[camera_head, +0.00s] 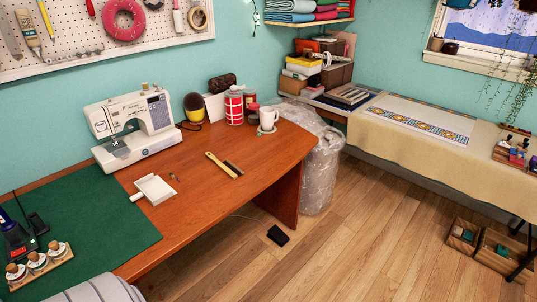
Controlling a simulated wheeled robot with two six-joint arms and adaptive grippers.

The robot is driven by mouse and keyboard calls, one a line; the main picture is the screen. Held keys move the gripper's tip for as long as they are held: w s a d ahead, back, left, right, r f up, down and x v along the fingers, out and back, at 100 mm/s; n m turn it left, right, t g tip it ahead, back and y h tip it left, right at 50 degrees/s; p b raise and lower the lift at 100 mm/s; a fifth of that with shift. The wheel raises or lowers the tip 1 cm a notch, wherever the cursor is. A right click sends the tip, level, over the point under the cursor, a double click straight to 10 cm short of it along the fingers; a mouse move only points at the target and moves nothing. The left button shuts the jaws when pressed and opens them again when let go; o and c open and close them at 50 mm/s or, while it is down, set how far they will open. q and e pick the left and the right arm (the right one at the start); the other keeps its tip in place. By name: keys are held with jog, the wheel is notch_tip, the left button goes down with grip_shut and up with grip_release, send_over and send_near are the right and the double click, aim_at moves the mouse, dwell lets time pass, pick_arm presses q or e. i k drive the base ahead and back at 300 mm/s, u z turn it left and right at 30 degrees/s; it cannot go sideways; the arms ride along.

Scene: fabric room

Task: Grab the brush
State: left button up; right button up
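The brush (221,164) lies on the brown wooden table (215,207), right of the middle of the tabletop. It has a light wooden handle at its left end and a dark bristle strip along its right part. It lies slanted, its handle end toward the back and its other end nearer the table's right front edge. Nothing covers it. Neither of my grippers is in view.
A sewing machine (132,128) stands behind the dustpan. A red-and-white tin (234,107) and a white mug (268,117) stand behind the brush. Small jars (38,262) stand at the front left. The tabletop around the brush is mostly clear.

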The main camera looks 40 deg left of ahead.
aim_at(232, 171)
jog(key=z, duration=0.1)
jog(key=i, duration=1.3)
jog(key=u, duration=0.65)
jog(key=i, duration=0.85)
jog(key=u, duration=0.75)
